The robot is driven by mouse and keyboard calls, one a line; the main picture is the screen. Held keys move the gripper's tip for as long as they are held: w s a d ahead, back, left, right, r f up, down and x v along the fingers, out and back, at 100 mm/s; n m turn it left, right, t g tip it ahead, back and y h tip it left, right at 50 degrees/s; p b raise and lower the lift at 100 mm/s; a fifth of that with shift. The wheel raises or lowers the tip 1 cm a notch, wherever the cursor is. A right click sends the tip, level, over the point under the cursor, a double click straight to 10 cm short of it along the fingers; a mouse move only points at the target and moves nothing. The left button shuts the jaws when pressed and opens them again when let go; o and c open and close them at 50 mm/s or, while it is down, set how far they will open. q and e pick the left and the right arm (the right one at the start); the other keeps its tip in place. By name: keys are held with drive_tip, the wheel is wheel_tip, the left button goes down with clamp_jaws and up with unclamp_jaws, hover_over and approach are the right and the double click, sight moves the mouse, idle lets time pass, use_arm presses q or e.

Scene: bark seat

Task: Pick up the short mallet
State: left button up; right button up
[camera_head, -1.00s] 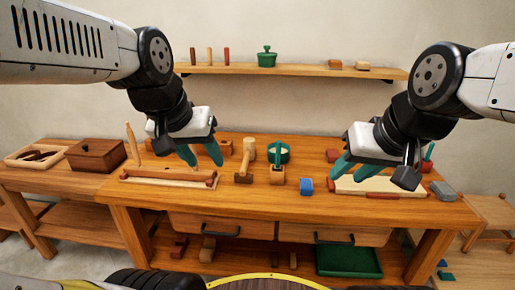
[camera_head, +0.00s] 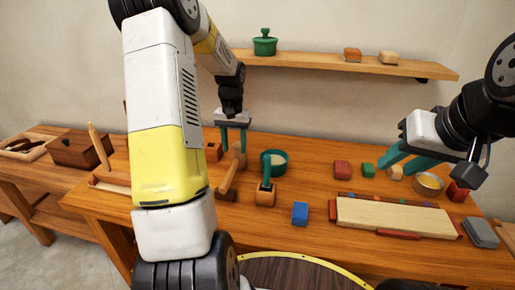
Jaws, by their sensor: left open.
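Two mallet-like things stand mid-table, and I cannot tell for sure which is the short mallet. My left gripper (camera_head: 232,147) points down, open and empty, just behind and above the pale head. Contact is not clear. My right gripper (camera_head: 394,171) is open and empty above the right side of the table.
A blue block (camera_head: 300,213) and a pale board (camera_head: 393,217) lie to the right. Red (camera_head: 342,170) and green (camera_head: 368,170) blocks and a small bowl (camera_head: 429,184) sit behind the board. A brown box (camera_head: 80,150) is at left. A wall shelf (camera_head: 345,64) hangs above.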

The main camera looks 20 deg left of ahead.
sight(236, 161)
use_arm(q)
drive_tip(key=f, duration=0.7)
drive_tip(key=shift+s+d+f, duration=0.1)
drive_tip(key=shift+s+f, duration=0.1)
drive_tip(key=shift+f, duration=0.15)
clamp_jaws()
